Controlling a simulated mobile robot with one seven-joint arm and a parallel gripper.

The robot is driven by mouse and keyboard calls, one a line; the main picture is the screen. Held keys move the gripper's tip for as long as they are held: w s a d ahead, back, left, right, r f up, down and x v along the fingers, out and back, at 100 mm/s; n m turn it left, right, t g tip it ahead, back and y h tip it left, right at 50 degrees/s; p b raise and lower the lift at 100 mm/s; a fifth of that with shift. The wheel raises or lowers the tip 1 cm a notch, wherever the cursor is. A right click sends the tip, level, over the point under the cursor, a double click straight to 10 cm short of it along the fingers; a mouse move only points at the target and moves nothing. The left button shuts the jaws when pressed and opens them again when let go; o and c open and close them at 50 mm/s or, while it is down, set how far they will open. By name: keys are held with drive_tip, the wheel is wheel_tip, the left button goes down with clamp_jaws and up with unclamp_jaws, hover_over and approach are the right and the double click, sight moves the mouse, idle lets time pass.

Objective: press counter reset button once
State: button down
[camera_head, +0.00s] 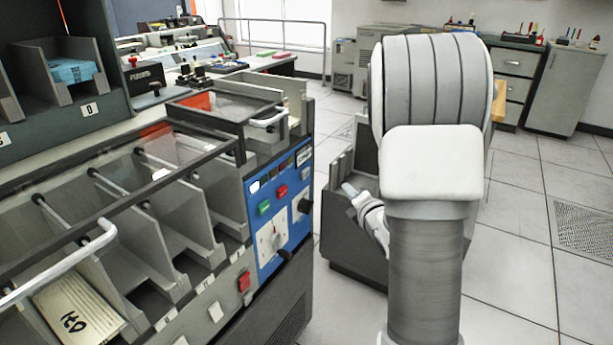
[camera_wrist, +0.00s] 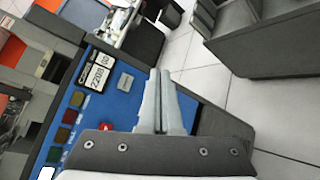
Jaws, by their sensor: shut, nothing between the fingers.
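The blue control panel (camera_head: 262,262) is on the end of the grey card machine. Its black counter (camera_head: 304,155) is at the panel's top right and also shows in the wrist view (camera_wrist: 97,73), with white digit windows. A small grey button (camera_wrist: 126,82) sits beside the counter. A red button (camera_wrist: 105,126) lies lower on the panel. I cannot read which one is labelled reset. My gripper (camera_head: 348,188) is to the right of the panel and apart from it in the head view. In the wrist view its fingers (camera_wrist: 160,72) are together and empty, right of the grey button.
A handled clear cover (camera_head: 75,262) lies over the card pockets. A dark grey bin unit (camera_head: 345,245) stands behind my gripper. Floor is open at right.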

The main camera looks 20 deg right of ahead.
sight(309, 174)
drive_tip(key=shift+w+a, duration=0.1)
drive_tip(key=w+a, duration=0.5)
drive_tip(key=w, duration=0.1)
drive_tip(key=shift+w+a+p, duration=0.15)
drive_tip(key=shift+w+p, duration=0.15)
drive_tip(key=shift+w, duration=0.1)
idle(2.0)
drive_tip(key=shift+w+a+b, duration=0.25)
drive_tip(key=shift+w+b, duration=0.05)
drive_tip(key=shift+b, duration=0.1)
drive_tip(key=shift+w+a+b, duration=0.3)
drive_tip(key=shift+w+b, duration=0.05)
drive_tip(key=shift+w, duration=0.05)
idle(0.6)
idle(0.3)
drive_tip(key=shift+s+d+b, duration=0.4)
drive_tip(key=shift+s+d, duration=0.1)
drive_tip(key=shift+s, duration=0.25)
